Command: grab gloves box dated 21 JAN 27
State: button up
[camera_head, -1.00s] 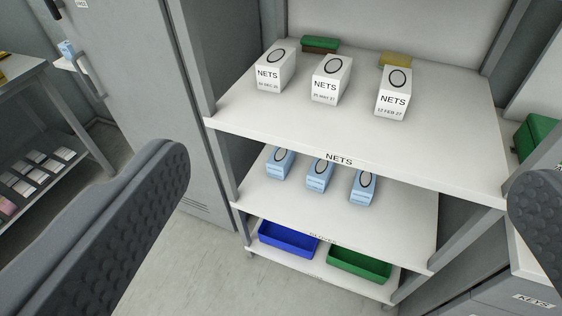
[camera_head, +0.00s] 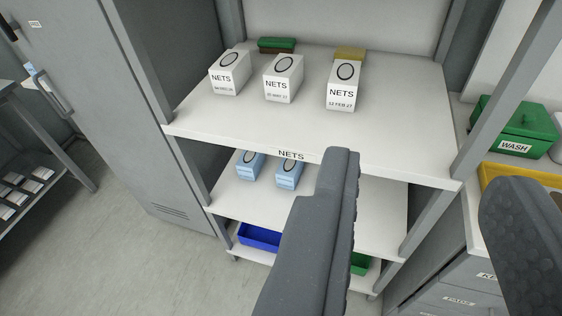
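Two light blue boxes, a left one (camera_head: 250,166) and a right one (camera_head: 288,172), stand on the shelf below the one labelled NETS. Their print is too small to read, so I cannot tell which is dated 21 JAN 27. A third blue box seen earlier is hidden behind my left finger. My gripper (camera_head: 418,220) is open and empty, its two dark fingers wide apart in front of the shelf unit. The left finger covers part of the lower shelves.
Three white NETS boxes (camera_head: 283,78) stand on the upper shelf (camera_head: 400,130). A blue bin (camera_head: 259,237) and a partly hidden green bin (camera_head: 361,264) are at the bottom. A green WASH box (camera_head: 514,128) is at right. A grey locker (camera_head: 110,110) stands left; floor before it is clear.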

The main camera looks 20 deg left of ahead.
aim_at(248, 165)
jog(key=k, duration=0.85)
jog(key=u, duration=0.6)
jog(key=i, duration=1)
jog(key=z, duration=0.1)
